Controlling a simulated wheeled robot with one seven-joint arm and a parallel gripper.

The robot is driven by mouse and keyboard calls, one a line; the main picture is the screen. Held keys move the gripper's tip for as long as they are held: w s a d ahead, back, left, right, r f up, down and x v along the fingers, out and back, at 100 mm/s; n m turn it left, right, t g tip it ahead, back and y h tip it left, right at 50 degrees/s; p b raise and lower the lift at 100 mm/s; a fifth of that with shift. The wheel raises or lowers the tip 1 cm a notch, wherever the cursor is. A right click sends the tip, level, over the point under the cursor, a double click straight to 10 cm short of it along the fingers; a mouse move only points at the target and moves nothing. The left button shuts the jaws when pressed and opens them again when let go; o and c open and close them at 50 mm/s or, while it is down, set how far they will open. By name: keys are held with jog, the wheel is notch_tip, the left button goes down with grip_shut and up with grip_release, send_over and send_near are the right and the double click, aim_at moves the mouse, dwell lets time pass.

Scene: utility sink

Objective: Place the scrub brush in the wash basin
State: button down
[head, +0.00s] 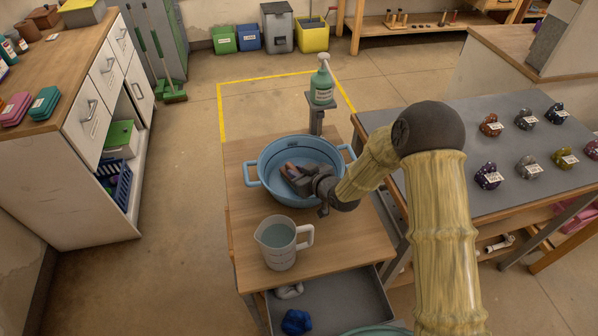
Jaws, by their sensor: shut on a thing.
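The wash basin (263,183) is a round blue tub with two side handles, standing on the wooden top of a small cart. My gripper (295,176) reaches in from the right, over the inside of the basin. It is shut on a small brown piece, the scrub brush (290,169), which shows only in part at the jaws. The jaws hide most of the brush. I cannot tell whether the brush touches the basin floor.
A clear measuring jug (277,246) stands in front of the basin. A green pump bottle (322,84) stands on a post behind it. An open drawer (335,302) holds a blue cloth. A grey table (450,190) with several rocks is at the right.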

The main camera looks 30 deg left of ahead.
jog(key=c, duration=1.7)
grip_release()
jog(key=shift+f, duration=0.1)
jog(key=o, duration=0.4)
jog(key=shift+r, duration=0.25)
jog(key=b+v, duration=0.1)
jog(key=v, duration=1.1)
jog(key=shift+f, duration=0.1)
jog(key=shift+d, duration=0.1)
